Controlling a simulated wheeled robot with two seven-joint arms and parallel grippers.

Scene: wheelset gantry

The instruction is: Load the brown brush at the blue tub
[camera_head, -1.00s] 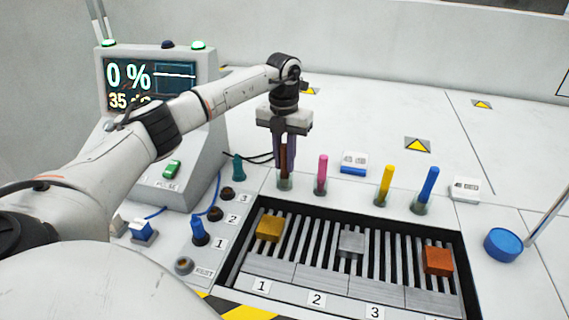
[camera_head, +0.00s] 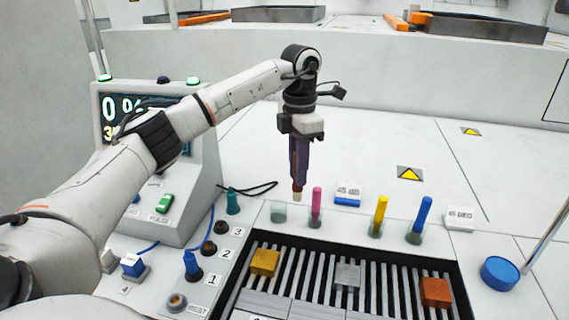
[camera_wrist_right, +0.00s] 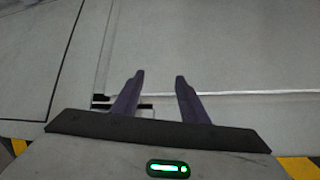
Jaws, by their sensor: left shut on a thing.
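My left gripper (camera_head: 299,178) is shut on the brown brush. The brown brush (camera_head: 297,189) hangs upright with its pale tip down, mostly hidden by the fingers. It is above and a little right of an empty clear cup (camera_head: 278,212). The round blue tub (camera_head: 500,273) stands at the right of the bench, well apart from the gripper. In the right wrist view, my right gripper (camera_wrist_right: 159,76) is open, with nothing between its fingers; it does not show in the head view.
Pink (camera_head: 316,203), yellow (camera_head: 380,212) and blue (camera_head: 422,215) brushes stand in cups behind a slatted tray. Yellow (camera_head: 264,262), grey (camera_head: 347,275) and orange (camera_head: 436,292) blocks sit on the slats. A slanted metal rod (camera_head: 545,235) rises by the blue tub. A display console (camera_head: 150,130) stands left.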

